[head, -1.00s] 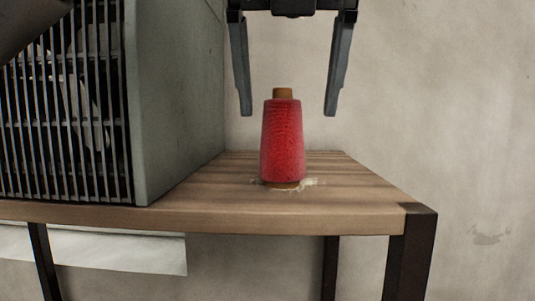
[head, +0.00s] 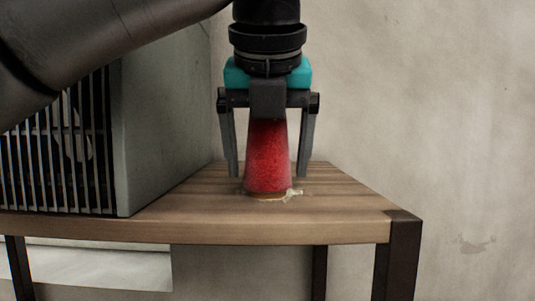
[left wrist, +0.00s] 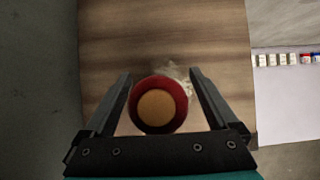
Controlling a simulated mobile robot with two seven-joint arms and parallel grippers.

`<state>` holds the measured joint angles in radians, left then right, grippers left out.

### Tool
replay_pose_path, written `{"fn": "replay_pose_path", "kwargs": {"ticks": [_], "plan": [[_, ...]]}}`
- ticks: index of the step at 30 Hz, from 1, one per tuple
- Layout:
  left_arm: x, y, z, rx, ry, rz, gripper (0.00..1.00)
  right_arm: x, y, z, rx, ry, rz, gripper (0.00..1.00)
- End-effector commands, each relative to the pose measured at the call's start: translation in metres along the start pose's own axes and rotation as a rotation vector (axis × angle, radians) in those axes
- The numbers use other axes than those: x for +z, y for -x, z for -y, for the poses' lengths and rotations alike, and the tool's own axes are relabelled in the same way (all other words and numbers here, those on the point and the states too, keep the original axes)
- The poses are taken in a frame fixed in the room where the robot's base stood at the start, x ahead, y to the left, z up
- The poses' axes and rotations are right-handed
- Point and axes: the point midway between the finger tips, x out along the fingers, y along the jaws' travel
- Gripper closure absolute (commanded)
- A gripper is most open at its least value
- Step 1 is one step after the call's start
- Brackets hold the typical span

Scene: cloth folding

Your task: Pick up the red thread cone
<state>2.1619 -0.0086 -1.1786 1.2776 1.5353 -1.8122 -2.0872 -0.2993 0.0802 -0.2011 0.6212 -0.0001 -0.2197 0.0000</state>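The red thread cone (head: 268,160) stands upright on the wooden table (head: 180,228). In the left wrist view I see the cone (left wrist: 158,105) from above, with its tan top in the middle. My left gripper (head: 266,172) points straight down over the cone, its fingers open on either side of it. In the left wrist view the fingers (left wrist: 160,80) stand apart from the cone, with a gap on both sides. The gripper body hides the cone's top in the head view. My right gripper is not in view.
A grey-green box with a black grille (head: 165,130) stands on the table left of the cone. Pale thread scraps (head: 292,194) lie by the cone's base. A white surface with small coloured items (left wrist: 290,100) is at the right of the left wrist view.

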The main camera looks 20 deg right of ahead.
Motion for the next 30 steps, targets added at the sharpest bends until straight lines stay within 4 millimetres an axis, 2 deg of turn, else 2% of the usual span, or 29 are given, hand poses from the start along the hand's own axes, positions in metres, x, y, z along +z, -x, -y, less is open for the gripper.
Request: {"fn": "replay_pose_path", "kwargs": {"ticks": [2, 24, 30], "plan": [[0.0001, 0.0004, -0.0001, 0.000, 0.001, 0.000, 0.18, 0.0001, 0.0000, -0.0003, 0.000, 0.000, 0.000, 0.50], [0.0002, 0.0007, 0.0000, 0.000, 0.000, 0.001, 1.00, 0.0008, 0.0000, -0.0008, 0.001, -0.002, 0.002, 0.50], [0.0004, 0.0011, 0.0000, 0.000, 0.001, 0.001, 1.00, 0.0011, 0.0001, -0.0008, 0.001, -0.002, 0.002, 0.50]]}}
